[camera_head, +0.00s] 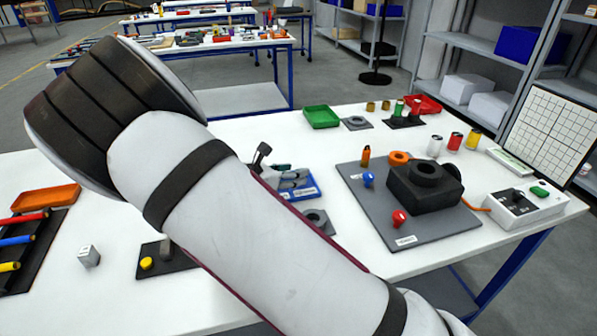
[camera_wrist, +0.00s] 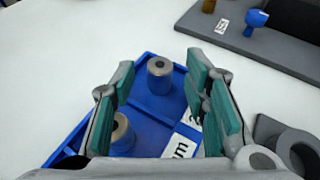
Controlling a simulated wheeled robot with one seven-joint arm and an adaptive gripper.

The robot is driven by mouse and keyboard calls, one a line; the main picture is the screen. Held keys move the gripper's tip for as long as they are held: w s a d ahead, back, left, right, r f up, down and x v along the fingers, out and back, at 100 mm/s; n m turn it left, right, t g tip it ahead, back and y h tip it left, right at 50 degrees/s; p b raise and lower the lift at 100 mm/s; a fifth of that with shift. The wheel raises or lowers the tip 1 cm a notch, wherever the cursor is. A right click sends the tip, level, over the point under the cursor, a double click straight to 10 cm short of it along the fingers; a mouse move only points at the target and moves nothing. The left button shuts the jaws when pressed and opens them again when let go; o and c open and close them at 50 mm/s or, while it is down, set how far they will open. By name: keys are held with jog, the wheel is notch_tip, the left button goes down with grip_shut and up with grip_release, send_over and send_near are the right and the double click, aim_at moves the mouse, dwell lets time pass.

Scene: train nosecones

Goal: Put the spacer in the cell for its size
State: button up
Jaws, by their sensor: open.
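A blue tray (camera_wrist: 68,142) with dividers lies below my gripper (camera_wrist: 160,66) in the wrist view. A white label (camera_wrist: 180,147) reading "m" is visible; another is partly covered by the right finger. My gripper is open, its teal pads wide apart. In the head view the tray (camera_head: 310,191) is partly hidden by my arm.
A grey holed block (camera_wrist: 284,146) is right of the tray. A grey board (camera_head: 385,235) with a black block (camera_head: 408,192) and colored knobs lies further right. A green bin (camera_head: 321,117) stands behind. White table is clear left of the tray.

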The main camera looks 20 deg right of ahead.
jog(key=v, duration=0.8)
jog(key=shift+s+a+r, duration=0.1)
jog(key=shift+s+a, duration=0.05)
jog(key=shift+a, duration=0.1)
jog(key=s+d+r+m+g+y, duration=0.3)
jog(key=s+d+r+m, duration=0.25)
jog(key=s+m, duration=0.2)
jog(key=s+d+r+m+g+y, duration=0.35)
jog(key=s+d+m, duration=0.25)
jog(key=s, duration=0.2)
jog(key=s+r+m+t+y, duration=0.1)
jog(key=s+m, duration=0.4)
jog(key=s, duration=0.5)
jog(key=s+a+r+m+t+y, duration=0.1)
jog(key=s+r+m+y, duration=0.3)
jog(key=s, duration=0.6)
jog(key=shift+s+a+r+m+t, duration=0.25)
jog(key=shift+r+m+t, duration=0.2)
jog(key=shift+m, duration=0.4)
jog(key=shift+t, duration=0.5)
notch_tip(320, 180, up, 5)
jog(key=p, duration=0.4)
jog(key=shift+r, duration=0.1)
